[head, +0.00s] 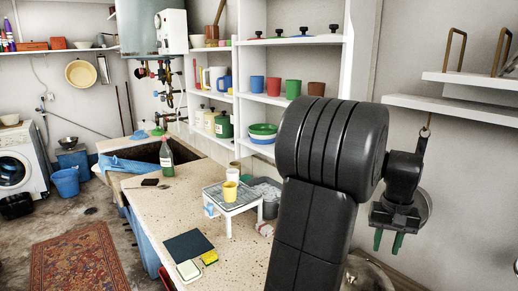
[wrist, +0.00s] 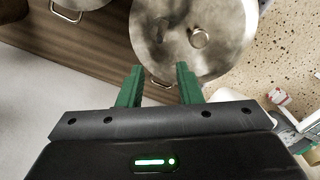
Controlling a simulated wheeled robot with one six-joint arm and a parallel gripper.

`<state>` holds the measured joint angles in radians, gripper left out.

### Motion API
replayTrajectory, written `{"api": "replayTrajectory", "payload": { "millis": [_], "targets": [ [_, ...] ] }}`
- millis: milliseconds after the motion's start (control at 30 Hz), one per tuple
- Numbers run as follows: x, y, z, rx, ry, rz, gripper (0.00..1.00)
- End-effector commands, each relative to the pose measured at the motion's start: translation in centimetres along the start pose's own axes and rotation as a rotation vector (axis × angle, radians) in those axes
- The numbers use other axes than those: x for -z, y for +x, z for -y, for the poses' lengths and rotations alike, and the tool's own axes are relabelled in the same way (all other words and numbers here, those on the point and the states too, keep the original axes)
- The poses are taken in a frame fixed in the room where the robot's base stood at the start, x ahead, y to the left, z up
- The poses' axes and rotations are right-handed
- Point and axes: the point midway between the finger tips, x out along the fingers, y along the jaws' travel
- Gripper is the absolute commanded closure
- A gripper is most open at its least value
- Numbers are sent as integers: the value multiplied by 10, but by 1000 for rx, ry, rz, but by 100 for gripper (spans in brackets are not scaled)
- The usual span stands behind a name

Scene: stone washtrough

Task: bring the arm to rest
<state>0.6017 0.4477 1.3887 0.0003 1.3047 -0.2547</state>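My arm stands raised on the right of the head view, its dark links covering part of the shelving and counter. My gripper (head: 388,243) hangs at its end, green fingers pointing down, to the right of the counter. In the wrist view my gripper (wrist: 158,82) has its two green fingers apart with nothing between them. Below and beyond the fingers is a round metal lidded pot (wrist: 175,50), apart from them as far as I can tell. In the head view my arm hides much of the area under the gripper.
White wall shelves (head: 455,108) are above the gripper at right. A second metal pot (wrist: 80,12) stands near the first.

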Motion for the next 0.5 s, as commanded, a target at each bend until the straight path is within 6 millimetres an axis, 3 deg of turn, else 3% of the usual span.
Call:
{"api": "replayTrajectory", "payload": {
  "millis": [500],
  "targets": [
    [-1,107,0,1,0,5,68]
  ]
}}
